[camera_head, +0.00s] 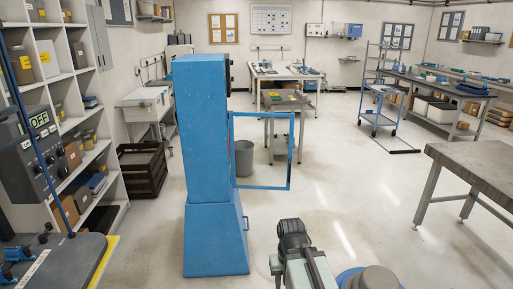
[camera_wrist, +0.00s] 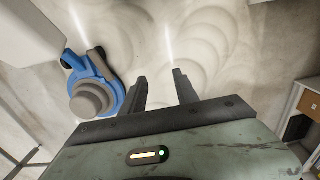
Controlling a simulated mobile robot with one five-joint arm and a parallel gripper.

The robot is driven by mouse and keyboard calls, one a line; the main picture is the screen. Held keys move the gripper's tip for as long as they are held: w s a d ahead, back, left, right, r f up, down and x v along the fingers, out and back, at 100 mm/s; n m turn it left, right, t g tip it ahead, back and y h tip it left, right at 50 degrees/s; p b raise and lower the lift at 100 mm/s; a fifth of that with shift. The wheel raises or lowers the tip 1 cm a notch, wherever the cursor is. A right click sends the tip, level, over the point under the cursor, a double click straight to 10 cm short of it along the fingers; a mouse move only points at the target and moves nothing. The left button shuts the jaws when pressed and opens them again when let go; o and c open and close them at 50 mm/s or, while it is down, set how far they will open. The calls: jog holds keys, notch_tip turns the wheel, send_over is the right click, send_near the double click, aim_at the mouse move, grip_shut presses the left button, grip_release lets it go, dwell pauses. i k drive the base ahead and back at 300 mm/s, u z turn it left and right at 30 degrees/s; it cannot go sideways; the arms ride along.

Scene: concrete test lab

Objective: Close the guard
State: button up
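The guard (camera_head: 290,152) is a blue rectangular frame with a see-through pane. In the head view it stands out to the right from the tall blue machine (camera_head: 205,130), swung open. My arm is low in the head view, in front of and to the right of the machine, apart from the guard. My gripper (camera_wrist: 160,76) shows in the wrist view with its two dark fingers spread and nothing between them. The fingers point over bare floor. The guard is not seen in the wrist view.
A shelf unit (camera_head: 83,72) and a control box reading OFF (camera_head: 38,135) stand at the left. A dark crate (camera_head: 143,168) and a grey bin (camera_head: 243,157) are behind the machine. A workbench (camera_head: 480,163) is at the right. The floor (camera_head: 345,200) between is clear.

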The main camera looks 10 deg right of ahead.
aim_at(230, 122)
jog(key=u, duration=0.1)
jog(key=i, duration=0.75)
jog(key=u, duration=0.45)
jog(key=i, duration=0.85)
jog(key=u, duration=0.55)
jog(key=k, duration=0.75)
jog(key=u, duration=0.2)
jog(key=i, duration=0.75)
jog(key=z, duration=0.1)
